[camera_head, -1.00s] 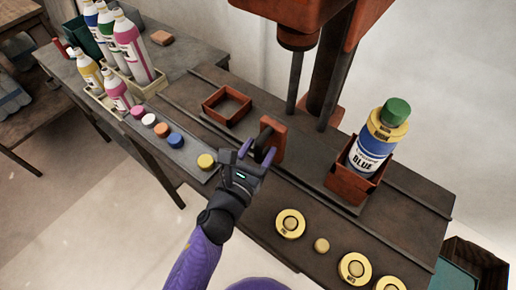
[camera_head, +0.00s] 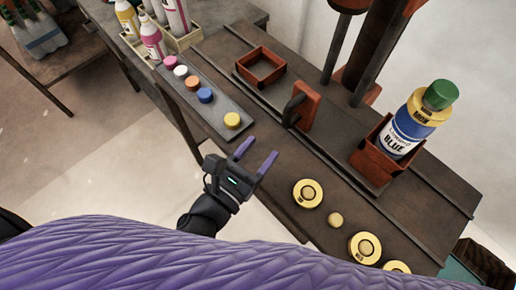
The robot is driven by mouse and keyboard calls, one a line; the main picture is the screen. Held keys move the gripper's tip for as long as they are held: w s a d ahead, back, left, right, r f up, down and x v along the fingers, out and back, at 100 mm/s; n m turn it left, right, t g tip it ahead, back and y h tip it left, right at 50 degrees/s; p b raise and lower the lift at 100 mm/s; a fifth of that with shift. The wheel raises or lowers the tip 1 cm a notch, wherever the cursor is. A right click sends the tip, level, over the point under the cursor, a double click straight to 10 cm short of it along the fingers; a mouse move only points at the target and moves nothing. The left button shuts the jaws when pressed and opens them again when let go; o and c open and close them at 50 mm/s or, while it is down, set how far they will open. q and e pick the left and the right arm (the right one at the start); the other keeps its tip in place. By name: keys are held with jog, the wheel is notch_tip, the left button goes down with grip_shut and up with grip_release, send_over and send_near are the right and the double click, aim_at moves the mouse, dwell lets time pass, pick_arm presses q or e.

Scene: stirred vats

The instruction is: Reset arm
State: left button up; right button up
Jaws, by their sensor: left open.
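My left gripper (camera_head: 256,158) is open and empty, with its two purple fingers apart near the front edge of the workbench (camera_head: 310,165). It is apart from the red-brown handle (camera_head: 302,106) behind it. My right gripper is not in view.
A blue bottle with a green cap (camera_head: 410,125) stands in a red-brown holder (camera_head: 373,160) at right. An empty square holder (camera_head: 261,67) is further left. Coloured caps lie on a grey strip (camera_head: 195,88). Yellow discs (camera_head: 308,193) lie at the front right. Bottles (camera_head: 152,38) stand upper left.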

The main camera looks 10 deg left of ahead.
pick_arm(q)
jog(key=a+f+n+g+y, duration=0.2)
jog(key=a+n+y, duration=0.35)
jog(key=n, duration=0.65)
jog(key=a+f+n+g+y, duration=0.1)
jog(key=a+n+g+y, duration=0.4)
jog(key=n, duration=0.6)
jog(key=s+f+n+g+h, duration=0.25)
jog(key=s+n+g, duration=0.45)
jog(key=s+n, duration=0.65)
notch_tip(320, 180, down, 20)
jog(key=s+n+g, duration=0.1)
jog(key=s+n, duration=0.1)
jog(key=s+a+f+g, duration=0.1)
jog(key=s+a+f, duration=0.2)
jog(key=s+f, duration=0.5)
jog(key=s, duration=0.4)
jog(key=shift+s+a+f, duration=0.15)
jog(key=shift+a, duration=0.1)
